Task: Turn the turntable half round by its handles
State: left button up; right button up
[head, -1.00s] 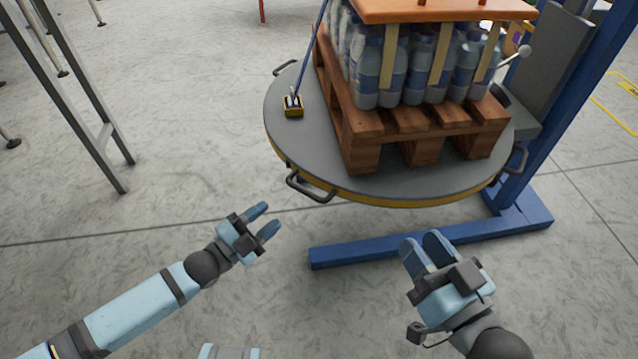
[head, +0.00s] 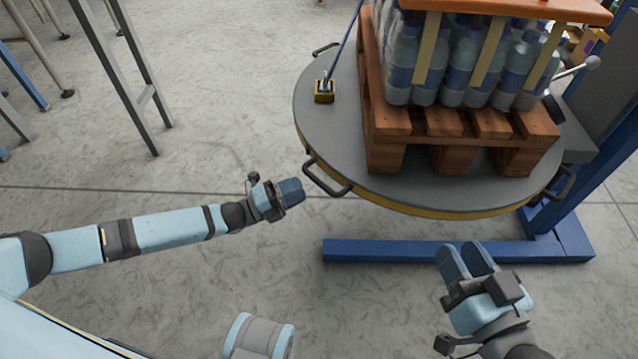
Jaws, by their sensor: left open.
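The round grey turntable (head: 335,135) has a yellow-edged rim and carries a wooden pallet (head: 440,122) of bottles. A dark handle (head: 327,178) sticks out from its front-left rim, another handle (head: 566,184) from the right rim, and a third (head: 325,49) from the back left. My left gripper (head: 298,190) is open, just left of the front-left handle, with its fingers pointing at it; whether they touch cannot be told. My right gripper (head: 465,258) is in front of the turntable, below its front rim, apart from any handle. Its fingers look slightly parted, with nothing between them.
Bottles (head: 468,62) stand on the pallet under an orange board (head: 500,8). A small yellow-black block (head: 325,91) with a blue rod sits on the turntable's left. A blue frame foot (head: 400,250) lies on the floor in front. Grey legs (head: 120,75) stand left; floor between is clear.

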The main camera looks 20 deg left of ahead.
aim_at(318, 179)
pick_arm(q)
jog(key=b+x, duration=0.1)
jog(key=x, duration=0.5)
jog(key=shift+c, duration=0.3)
grip_shut()
